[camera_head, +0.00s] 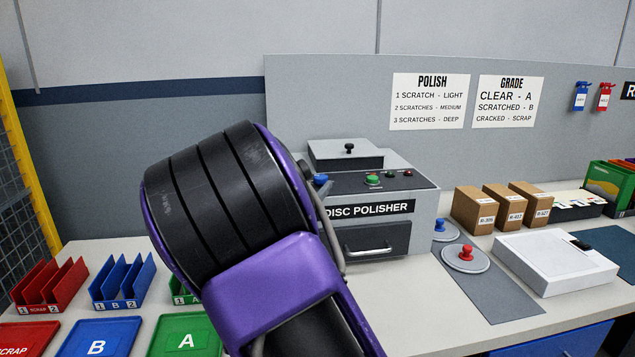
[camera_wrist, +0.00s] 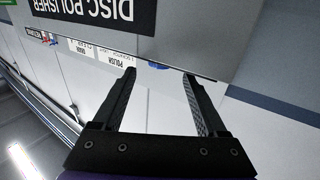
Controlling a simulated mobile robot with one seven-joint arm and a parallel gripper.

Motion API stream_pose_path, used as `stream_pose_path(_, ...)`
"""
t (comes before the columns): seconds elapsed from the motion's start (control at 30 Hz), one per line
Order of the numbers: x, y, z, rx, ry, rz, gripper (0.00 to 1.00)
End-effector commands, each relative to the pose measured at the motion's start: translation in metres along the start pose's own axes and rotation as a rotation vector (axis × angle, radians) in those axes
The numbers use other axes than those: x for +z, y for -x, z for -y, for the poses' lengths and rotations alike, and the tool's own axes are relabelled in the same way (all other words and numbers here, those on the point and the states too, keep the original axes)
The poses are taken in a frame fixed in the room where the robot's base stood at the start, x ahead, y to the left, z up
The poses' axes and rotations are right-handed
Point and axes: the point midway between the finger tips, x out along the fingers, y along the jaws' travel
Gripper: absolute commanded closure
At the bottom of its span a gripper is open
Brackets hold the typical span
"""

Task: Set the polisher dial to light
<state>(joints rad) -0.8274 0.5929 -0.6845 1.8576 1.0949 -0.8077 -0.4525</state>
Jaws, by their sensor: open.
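The grey disc polisher (camera_head: 425,220) stands on the bench just right of my arm in the head view. Its sloped top panel carries a blue knob (camera_head: 320,179), a green button (camera_head: 372,180) and a red button (camera_head: 408,173). My arm partly covers the panel's left end, and the dial's marks cannot be read. In the wrist view my gripper (camera_wrist: 160,73) is open and empty, with the polisher's front (camera_wrist: 210,35) upside down beyond it. A bit of blue, likely the knob (camera_wrist: 157,66), shows between the fingertips, apart from them. The head view hides my gripper behind my arm.
A polish chart (camera_head: 430,101) reads one scratch light, two medium, three deep. Red (camera_head: 48,285), blue (camera_head: 122,282) and green racks and trays stand at left. Brown boxes (camera_head: 478,209), a white case (camera_head: 555,263) and discs with knobs (camera_head: 466,258) stand at right.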

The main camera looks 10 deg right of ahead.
Motion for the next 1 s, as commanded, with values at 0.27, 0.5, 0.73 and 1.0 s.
stream_pose_path(0.27,0.001,-0.038,0.0,0.0,0.0,0.0,0.25)
stream_pose_path(0.5,0.0,-0.045,0.0,-0.001,-0.001,0.001,0.25)
stream_pose_path(0.73,0.0,-0.045,0.0,-0.001,-0.001,0.001,0.39)
stream_pose_path(1.0,0.0,-0.045,0.0,-0.001,-0.001,0.001,0.88)
